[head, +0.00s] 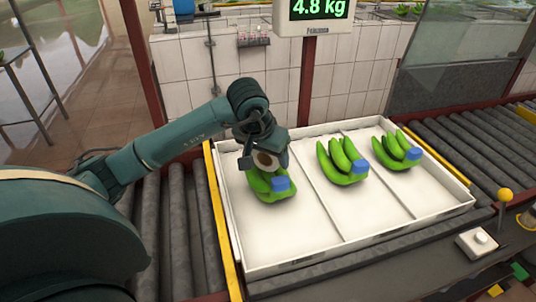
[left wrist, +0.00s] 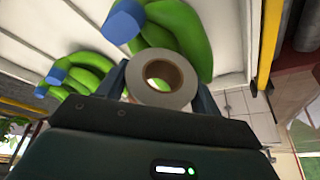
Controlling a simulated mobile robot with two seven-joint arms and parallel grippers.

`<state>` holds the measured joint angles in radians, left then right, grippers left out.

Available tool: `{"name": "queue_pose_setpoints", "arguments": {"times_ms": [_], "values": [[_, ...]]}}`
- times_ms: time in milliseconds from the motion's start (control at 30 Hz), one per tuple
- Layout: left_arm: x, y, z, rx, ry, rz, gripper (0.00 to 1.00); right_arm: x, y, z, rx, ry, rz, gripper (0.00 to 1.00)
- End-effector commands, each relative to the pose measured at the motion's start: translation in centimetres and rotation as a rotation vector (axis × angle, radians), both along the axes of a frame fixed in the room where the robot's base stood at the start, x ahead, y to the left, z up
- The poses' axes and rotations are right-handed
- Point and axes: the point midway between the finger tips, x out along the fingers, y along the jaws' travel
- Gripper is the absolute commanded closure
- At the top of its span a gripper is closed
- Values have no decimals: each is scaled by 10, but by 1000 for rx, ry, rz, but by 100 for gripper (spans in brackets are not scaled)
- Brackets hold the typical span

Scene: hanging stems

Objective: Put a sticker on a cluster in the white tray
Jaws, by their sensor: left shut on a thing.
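The white tray (head: 300,232) has three compartments, each with one green banana cluster with a blue end. The left cluster (head: 266,189) is partly hidden under my left gripper (head: 265,160); the middle cluster (head: 338,165) and right cluster (head: 394,153) are in plain view. My left gripper is shut on a sticker roll (left wrist: 165,100), a pale ring with a brown core, just above the left cluster. In the left wrist view the near cluster (left wrist: 182,28) lies behind the roll; whether they touch is unclear. No sticker is visible on the clusters. My right gripper is not in view.
Roller conveyors (head: 178,225) lie left and right of the tray. A scale display (head: 317,12) reading 4.8 kg stands behind it on a red post. A control box with a white button (head: 480,240) and a yellow knob (head: 505,195) are at the right.

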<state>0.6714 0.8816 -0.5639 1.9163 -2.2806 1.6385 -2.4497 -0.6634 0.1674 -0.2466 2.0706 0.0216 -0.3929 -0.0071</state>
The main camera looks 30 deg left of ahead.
Motion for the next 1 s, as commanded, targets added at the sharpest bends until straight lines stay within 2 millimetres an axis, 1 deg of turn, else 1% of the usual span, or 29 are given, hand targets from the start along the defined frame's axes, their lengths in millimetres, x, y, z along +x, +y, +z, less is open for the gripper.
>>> {"name": "queue_pose_setpoints", "arguments": {"times_ms": [33, 1000], "values": [[-2, -1, -4, -1, 10, -1, 62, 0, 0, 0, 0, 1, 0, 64], [-3, -1, -8, -1, 17, -1, 62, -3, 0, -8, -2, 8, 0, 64]]}}
